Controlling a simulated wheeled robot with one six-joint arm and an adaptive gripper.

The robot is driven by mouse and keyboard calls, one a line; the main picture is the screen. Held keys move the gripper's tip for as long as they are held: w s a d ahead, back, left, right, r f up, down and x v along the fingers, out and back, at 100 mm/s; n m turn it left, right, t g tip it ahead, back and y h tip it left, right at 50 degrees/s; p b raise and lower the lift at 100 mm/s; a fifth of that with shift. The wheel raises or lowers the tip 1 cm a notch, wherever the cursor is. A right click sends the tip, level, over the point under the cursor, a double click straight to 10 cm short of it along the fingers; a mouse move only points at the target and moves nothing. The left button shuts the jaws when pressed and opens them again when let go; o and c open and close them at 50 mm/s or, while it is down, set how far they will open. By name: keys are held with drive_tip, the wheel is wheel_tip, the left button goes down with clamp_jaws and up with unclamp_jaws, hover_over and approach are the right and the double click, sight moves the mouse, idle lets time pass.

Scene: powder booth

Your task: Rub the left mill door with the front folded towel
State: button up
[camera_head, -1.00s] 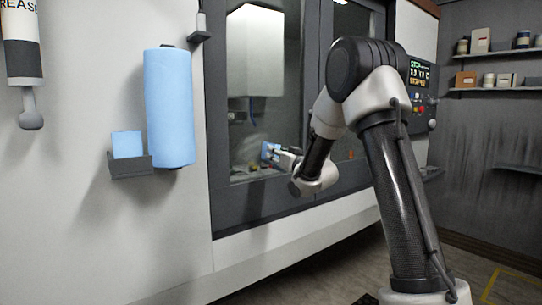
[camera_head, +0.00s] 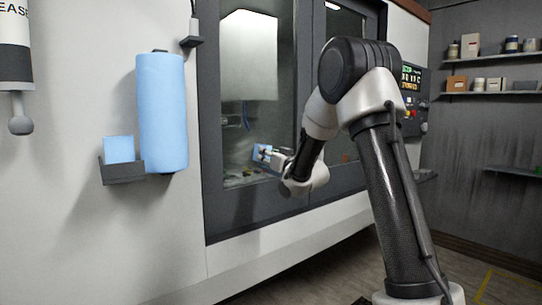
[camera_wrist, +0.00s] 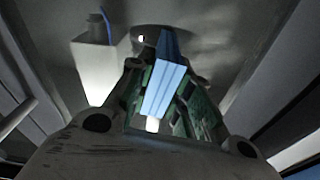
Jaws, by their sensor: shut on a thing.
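The left mill door (camera_head: 211,140) has a dark frame around a tall glass pane. My gripper (camera_head: 272,154) is in front of the lower part of this pane. It is shut on a folded blue towel (camera_head: 261,150), which is small in the head view. In the wrist view the towel (camera_wrist: 168,88) is pinched between the two fingers of my gripper (camera_wrist: 160,105), its folds showing as pale stripes. I cannot tell whether the towel touches the glass.
A holder (camera_head: 122,173) on the white wall bears another blue folded towel (camera_head: 119,149), beside a blue roll (camera_head: 162,112). A control panel (camera_head: 411,88) is right of the doors. Shelves (camera_head: 490,92) with jars and boxes hang on the grey wall.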

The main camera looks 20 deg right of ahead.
drive_tip(key=s+a+r, duration=0.1)
drive_tip(key=s+a, duration=0.1)
drive_tip(key=a, duration=0.5)
drive_tip(key=shift+s+a+r, duration=0.15)
drive_tip(key=shift+a+r, duration=0.05)
drive_tip(key=shift+r, duration=0.05)
drive_tip(key=shift+w+d+f, duration=0.1)
drive_tip(key=shift+w+d, duration=0.45)
drive_tip(key=shift+d, duration=1.15)
drive_tip(key=shift+w+d+r, duration=0.1)
drive_tip(key=shift+w+d, duration=0.5)
drive_tip(key=shift+d, duration=1.15)
drive_tip(key=shift+w+d+f, duration=0.1)
drive_tip(key=shift+w+d, duration=0.45)
drive_tip(key=shift+d, duration=1.15)
drive_tip(key=shift+c, duration=0.2)
drive_tip(key=s+a, duration=0.2)
drive_tip(key=a, duration=0.5)
drive_tip(key=s+a+r, duration=0.1)
drive_tip(key=s+a, duration=0.1)
drive_tip(key=a, duration=0.4)
drive_tip(key=shift+s+a+r, duration=0.15)
drive_tip(key=shift+s+a, duration=0.2)
drive_tip(key=shift+a, duration=0.05)
drive_tip(key=v, duration=0.6)
drive_tip(key=shift+r, duration=0.4)
